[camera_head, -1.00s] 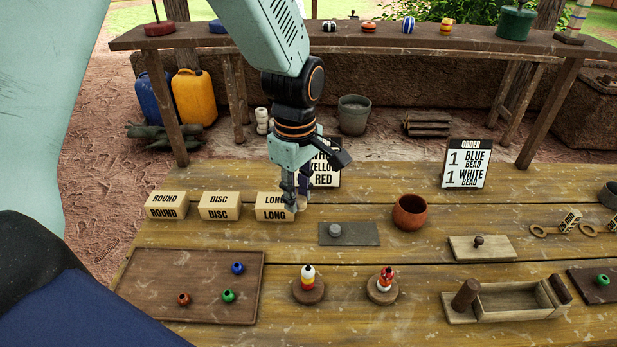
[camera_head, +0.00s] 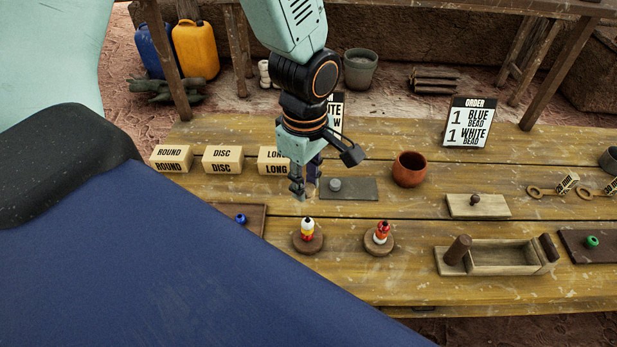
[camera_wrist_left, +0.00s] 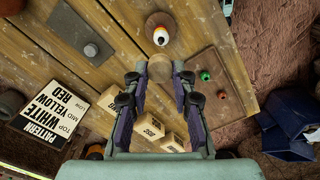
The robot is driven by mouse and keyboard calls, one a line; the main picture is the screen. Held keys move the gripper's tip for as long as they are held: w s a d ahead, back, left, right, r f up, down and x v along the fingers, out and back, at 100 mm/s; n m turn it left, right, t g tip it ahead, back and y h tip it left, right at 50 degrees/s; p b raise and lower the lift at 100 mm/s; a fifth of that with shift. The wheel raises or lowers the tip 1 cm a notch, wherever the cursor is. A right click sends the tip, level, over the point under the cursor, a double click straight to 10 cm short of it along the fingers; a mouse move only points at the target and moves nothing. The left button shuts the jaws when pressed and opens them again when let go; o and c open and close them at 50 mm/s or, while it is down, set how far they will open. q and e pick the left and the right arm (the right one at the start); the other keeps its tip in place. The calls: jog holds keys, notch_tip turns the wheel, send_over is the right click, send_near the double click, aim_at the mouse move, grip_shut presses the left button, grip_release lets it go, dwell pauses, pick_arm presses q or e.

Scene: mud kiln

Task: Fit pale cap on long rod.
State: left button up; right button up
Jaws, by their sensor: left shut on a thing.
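My left gripper (camera_head: 299,192) is shut on a pale tan round piece, probably the pale cap. In the left wrist view this piece (camera_wrist_left: 159,69) sits between the fingertips (camera_wrist_left: 158,78). The gripper is above the table, just behind a round wooden stand (camera_head: 308,246) whose rod carries white, yellow and red beads (camera_head: 307,230). The same stand shows in the wrist view (camera_wrist_left: 172,49), just beyond the held piece and apart from it. A second stand (camera_head: 378,247) with red and white beads is to the right. I cannot tell which rod is long. My right gripper is not in view.
Behind the gripper are boxes marked round, disc and long (camera_head: 275,167), a partly hidden pattern card (camera_head: 337,112) and a grey plate (camera_head: 360,189). A terracotta pot (camera_head: 409,169) and a wooden box (camera_head: 500,270) stand right. A brown tray (camera_head: 256,220) is mostly covered by my body.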

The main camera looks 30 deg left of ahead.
pick_arm(q)
jog(key=shift+s, duration=0.1)
jog(key=shift+s+d+r, duration=0.1)
jog(key=shift+d+r, duration=0.1)
jog(key=shift+f, duration=0.55)
jog(key=shift+a+f+b, duration=0.2)
jog(key=shift+f+b, duration=0.4)
jog(key=shift+f, duration=0.15)
jog(key=shift+f+b, duration=0.3)
jog(key=shift+f, duration=0.1)
jog(key=shift+d+f+b, duration=0.2)
jog(key=shift+f+b, duration=0.5)
jog(key=shift+f, duration=0.4)
jog(key=shift+a+f, duration=0.15)
jog(key=shift+a, duration=0.05)
jog(key=shift+d, duration=0.2)
